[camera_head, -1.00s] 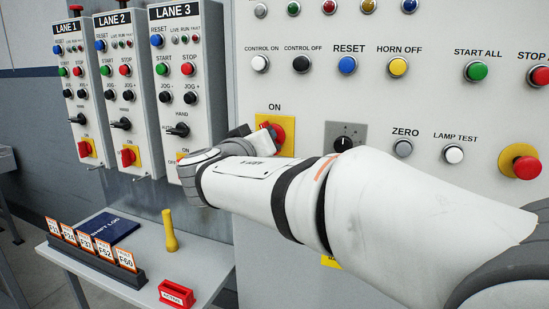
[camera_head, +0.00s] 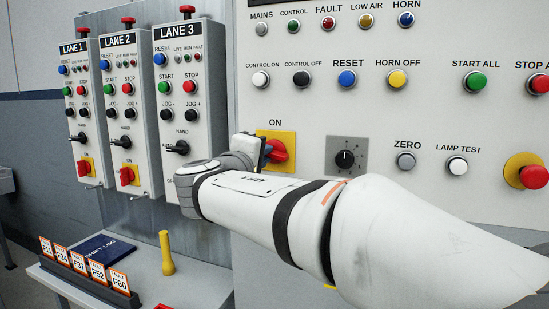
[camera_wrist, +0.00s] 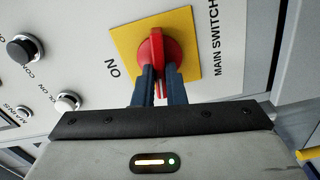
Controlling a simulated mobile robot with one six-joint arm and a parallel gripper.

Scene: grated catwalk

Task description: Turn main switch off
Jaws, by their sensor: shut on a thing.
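The main switch is a red rotary knob (camera_head: 279,150) on a yellow plate (camera_head: 289,137), with ON printed above it in the head view. In the wrist view the knob (camera_wrist: 158,45) faces me on its yellow plate (camera_wrist: 125,42), with ON to the left and MAIN SWITCH to the right. Its raised grip runs up and down there, crosswise to the line between those labels. My gripper (camera_wrist: 159,78) is shut on this grip, one dark finger on each side. In the head view my gripper (camera_head: 266,152) is partly hidden by my wrist.
A black selector (camera_head: 345,159) sits right of the switch, and a red emergency button (camera_head: 532,177) farther right. Rows of buttons lie above. The LANE 3 box (camera_head: 187,100) stands close left of my wrist. A shelf below holds a yellow torch-like object (camera_head: 166,253) and tags (camera_head: 97,268).

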